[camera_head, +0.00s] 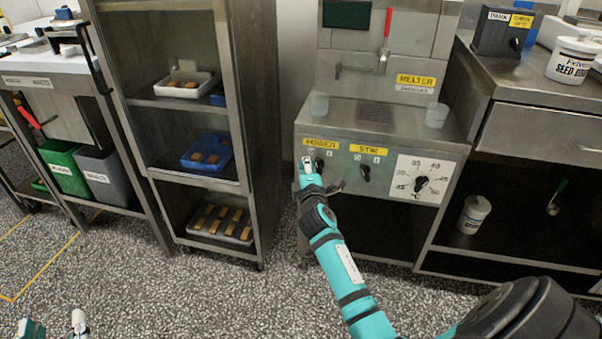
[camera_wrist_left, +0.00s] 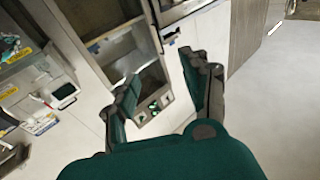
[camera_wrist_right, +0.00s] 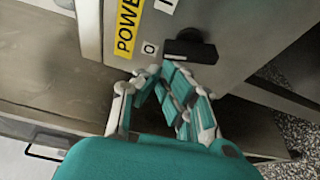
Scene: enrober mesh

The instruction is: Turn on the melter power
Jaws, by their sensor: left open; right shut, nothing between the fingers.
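The melter (camera_head: 345,128) is a steel machine with a yellow POWER label (camera_head: 321,142) on its front. The black power knob (camera_head: 319,165) sits below the label, partly covered by my right gripper (camera_head: 307,163). In the right wrist view the power knob (camera_wrist_right: 190,50) has its bar end toward the O mark (camera_wrist_right: 149,48). My right gripper (camera_wrist_right: 165,78) is shut and empty, its tips close beside the knob; I cannot tell whether they touch. My left gripper (camera_head: 54,328) is at the bottom left, far from the melter; its fingers are apart in the left wrist view (camera_wrist_left: 162,90).
A STIR knob (camera_head: 365,173) and a temperature dial (camera_head: 420,185) are right of the power knob. A steel rack (camera_head: 258,130) with trays stands left of the melter. A counter (camera_head: 540,95) with a seed tub (camera_head: 572,62) is at right. Speckled floor is clear in front.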

